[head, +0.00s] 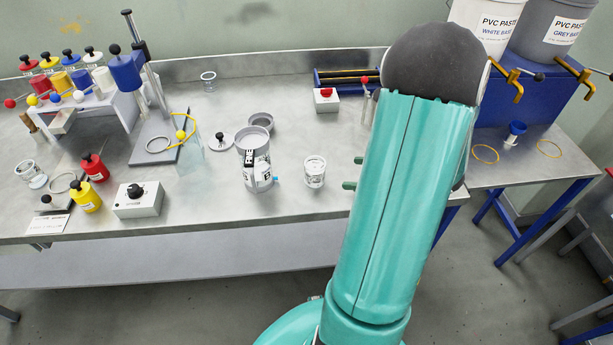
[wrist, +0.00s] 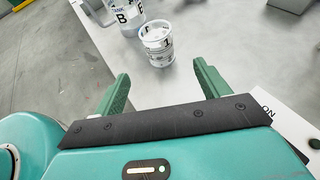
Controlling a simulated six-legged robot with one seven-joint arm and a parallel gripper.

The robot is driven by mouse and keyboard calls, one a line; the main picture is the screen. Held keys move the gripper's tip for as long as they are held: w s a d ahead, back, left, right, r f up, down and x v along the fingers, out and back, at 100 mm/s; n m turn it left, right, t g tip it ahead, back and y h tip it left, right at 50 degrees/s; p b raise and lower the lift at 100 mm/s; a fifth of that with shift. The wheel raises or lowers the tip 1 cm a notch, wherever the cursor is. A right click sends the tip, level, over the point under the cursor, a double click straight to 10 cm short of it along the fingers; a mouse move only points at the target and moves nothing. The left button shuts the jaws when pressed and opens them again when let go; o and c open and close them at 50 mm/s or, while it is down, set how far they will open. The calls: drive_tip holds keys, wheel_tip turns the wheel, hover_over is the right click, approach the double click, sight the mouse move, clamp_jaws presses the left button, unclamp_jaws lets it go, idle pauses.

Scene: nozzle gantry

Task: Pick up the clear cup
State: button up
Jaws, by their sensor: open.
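A clear cup (head: 315,171) with dark printed markings stands upright near the front of the grey bench, left of my gripper (head: 353,173). In the wrist view the same cup (wrist: 157,45) shows a "1" on its side and lies just beyond the fingertips, roughly between their lines. My gripper (wrist: 160,75) is open and empty, its two green fingers wide apart. The fingers do not touch the cup. Most of my gripper is hidden behind my arm in the head view. Two other clear cups stand at the back (head: 208,82) and at the far left (head: 32,176).
A labelled tank (head: 257,172) stands close left of the cup, also in the wrist view (wrist: 124,14). A grey control box (head: 138,200) and red and yellow bottles (head: 86,197) are further left. A red-button box (head: 326,99) is behind. Bench between cup and gripper is clear.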

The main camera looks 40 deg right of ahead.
sight(314, 172)
drive_tip(key=shift+w+a+f, duration=0.1)
drive_tip(key=x, duration=0.7)
drive_tip(key=shift+w+f, duration=0.2)
drive_tip(key=shift+w, duration=0.1)
drive_tip(key=shift+x, duration=2.75)
drive_tip(key=shift+s+a+r, duration=0.1)
drive_tip(key=shift+a+r, duration=0.05)
drive_tip(key=c, duration=1.2)
